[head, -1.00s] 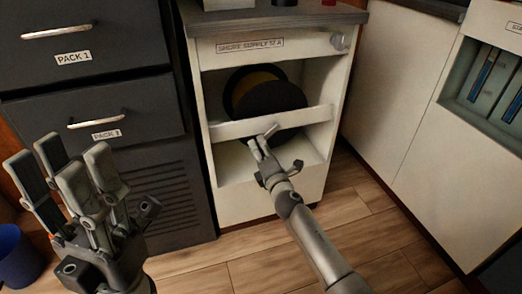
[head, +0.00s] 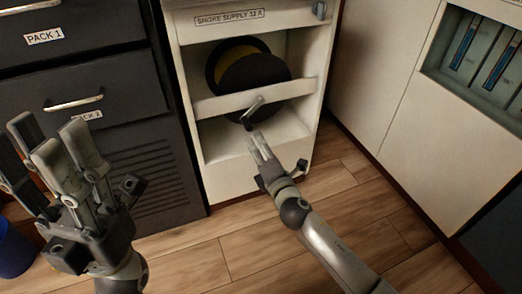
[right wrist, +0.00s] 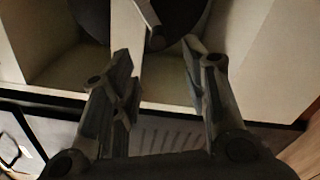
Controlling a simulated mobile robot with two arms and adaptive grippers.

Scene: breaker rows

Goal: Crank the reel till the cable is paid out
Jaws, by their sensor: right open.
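The reel (head: 262,78) is a dark disc with yellow cable showing behind its upper left edge, inside a white cabinet (head: 243,186) labelled "SHORE SUPPLY 32 A". A grey crank handle (head: 254,108) sticks out in front of the cabinet's crossbar; it also shows at the top of the right wrist view (right wrist: 149,16). My right gripper (head: 260,143) is open and empty, just below the handle and apart from it. In the right wrist view its fingers (right wrist: 159,62) are spread, with the handle beyond them. My left gripper (head: 45,135) is open and empty at the left, away from the reel.
Dark drawers (head: 92,108) stand left of the cabinet, one labelled "PACK 1". A white cabinet (head: 385,120) with blue-striped units in a recess stands at the right. A blue bin (head: 14,252) is at the lower left. Wooden floor (head: 205,262) is open in front.

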